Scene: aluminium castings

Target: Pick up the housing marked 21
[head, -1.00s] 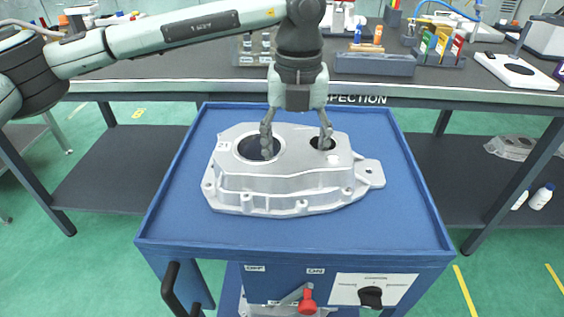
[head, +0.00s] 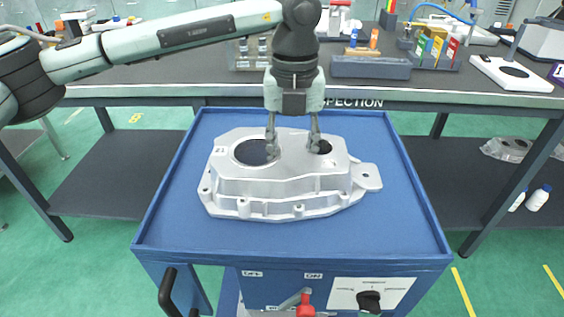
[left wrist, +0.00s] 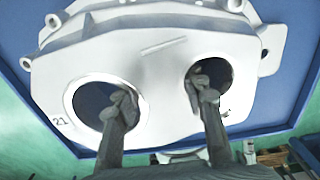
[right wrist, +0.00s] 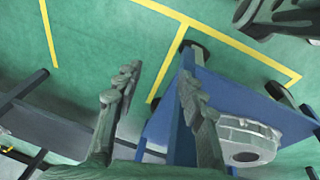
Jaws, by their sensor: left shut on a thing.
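The silver cast housing (head: 275,185) sits on the blue cart top, with a large round hole at left and a smaller one at right. The mark 21 shows beside the large hole in the left wrist view, where the housing (left wrist: 160,85) fills much of the picture. My left gripper (head: 292,146) comes down from above with one finger in each hole, shut on the web between them; the fingers also show in the left wrist view (left wrist: 165,105). No lift off the cart is visible. My right gripper (right wrist: 160,85) is open and empty, above floor and cart.
The blue cart top (head: 400,215) has a raised rim and free room around the housing. The inspection bench (head: 190,83) stands behind, with a grey tray (head: 371,68) and bottles.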

